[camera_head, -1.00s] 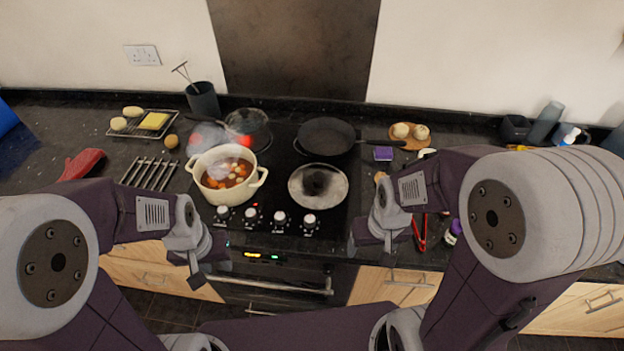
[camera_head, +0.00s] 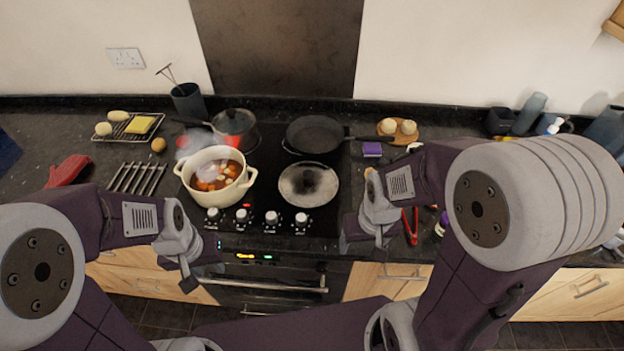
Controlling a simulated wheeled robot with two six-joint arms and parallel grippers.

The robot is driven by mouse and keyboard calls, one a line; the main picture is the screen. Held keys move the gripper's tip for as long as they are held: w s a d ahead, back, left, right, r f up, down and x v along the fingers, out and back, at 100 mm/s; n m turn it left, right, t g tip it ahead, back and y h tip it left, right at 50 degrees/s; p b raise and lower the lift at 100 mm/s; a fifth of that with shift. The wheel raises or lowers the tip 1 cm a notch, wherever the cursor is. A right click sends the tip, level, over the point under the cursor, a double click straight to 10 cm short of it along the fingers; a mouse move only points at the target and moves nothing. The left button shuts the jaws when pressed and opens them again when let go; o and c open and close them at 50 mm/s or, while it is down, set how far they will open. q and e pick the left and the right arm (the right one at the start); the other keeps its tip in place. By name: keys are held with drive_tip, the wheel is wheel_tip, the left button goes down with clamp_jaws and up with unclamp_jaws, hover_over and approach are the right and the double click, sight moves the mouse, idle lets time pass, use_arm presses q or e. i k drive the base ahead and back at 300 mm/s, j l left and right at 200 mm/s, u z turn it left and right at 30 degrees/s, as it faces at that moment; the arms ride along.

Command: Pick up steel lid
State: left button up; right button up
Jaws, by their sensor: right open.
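The steel lid (camera_head: 308,193) is a round, shiny disc with a dark knob, lying flat on the front right of the black hob. My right gripper (camera_head: 360,238) is to the right of the lid and nearer to me, apart from it, and open. My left gripper (camera_head: 196,274) is in front of the hob's left front edge, well apart from the lid. Its fingers are small and seen at an angle, so I cannot tell whether they are open.
A cream pot (camera_head: 215,190) of steaming soup stands left of the lid. A black frying pan (camera_head: 314,134) sits behind it. A glass-lidded pan (camera_head: 235,125) is at the back left. Red tongs (camera_head: 410,228) lie on the right counter. Control knobs line the hob's front.

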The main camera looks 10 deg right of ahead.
sight(308, 183)
drive_tip(key=l+u, duration=0.25)
drive_tip(key=u, duration=0.15)
drive_tip(key=l+u, duration=0.2)
drive_tip(key=u, duration=0.2)
drive_tip(key=l+u, duration=0.25)
drive_tip(key=u, duration=0.2)
drive_tip(key=k+l+u, duration=0.15)
drive_tip(key=u, duration=0.25)
